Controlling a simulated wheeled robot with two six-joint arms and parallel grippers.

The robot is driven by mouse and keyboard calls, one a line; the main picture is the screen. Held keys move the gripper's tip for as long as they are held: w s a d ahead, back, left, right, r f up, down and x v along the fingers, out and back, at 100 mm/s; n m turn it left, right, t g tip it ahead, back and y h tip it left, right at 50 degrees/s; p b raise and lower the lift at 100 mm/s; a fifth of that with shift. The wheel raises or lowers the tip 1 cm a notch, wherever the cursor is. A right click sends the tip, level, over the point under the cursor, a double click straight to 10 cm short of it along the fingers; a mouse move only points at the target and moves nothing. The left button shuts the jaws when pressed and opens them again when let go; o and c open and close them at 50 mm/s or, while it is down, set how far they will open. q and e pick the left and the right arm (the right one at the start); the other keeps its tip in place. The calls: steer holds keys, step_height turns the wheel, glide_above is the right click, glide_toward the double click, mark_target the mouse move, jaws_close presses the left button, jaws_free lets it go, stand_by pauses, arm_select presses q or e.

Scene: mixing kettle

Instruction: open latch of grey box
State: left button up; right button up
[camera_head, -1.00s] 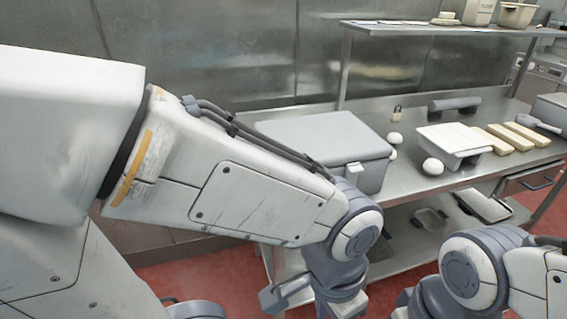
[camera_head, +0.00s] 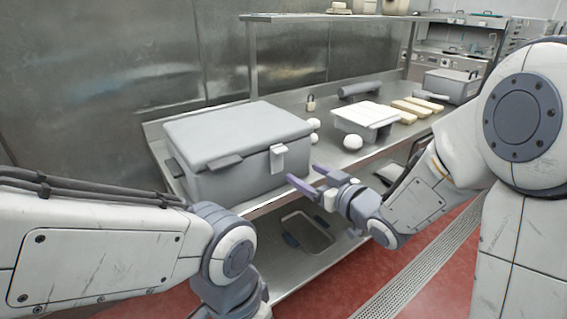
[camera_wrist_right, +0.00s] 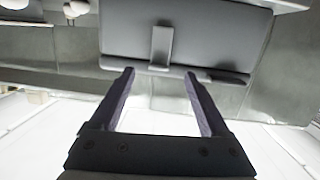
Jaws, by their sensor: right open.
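The grey box (camera_head: 235,180) stands on the steel table with its lid down. Its pale latch (camera_head: 279,159) sits at the right of the front side, against the box. A darker handle (camera_head: 224,161) is on the front at the left. My right gripper (camera_head: 308,176) is open and empty, just in front of and to the right of the latch, not touching it. In the right wrist view, the latch (camera_wrist_right: 161,45) lies ahead between the open fingers (camera_wrist_right: 160,85). My left arm comes in at the lower left; its gripper is out of frame.
The steel table (camera_head: 290,104) holds a white egg-like ball (camera_head: 353,142), a white block on a grey stand (camera_head: 364,117), a small padlock-like item (camera_head: 311,103) and pale bars (camera_head: 411,107) at right. A lower shelf tray (camera_head: 309,232) is below.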

mark_target(283, 152)
steer(key=shift+t+y, duration=0.5)
steer(key=shift+y, duration=0.4)
steer(key=x, duration=0.6)
steer(key=r+p+x, duration=0.1)
steer(key=x, duration=0.3)
steer(key=shift+w+d, duration=0.2)
steer(key=shift+w, duration=0.05)
jaws_close()
stand_by(0.4)
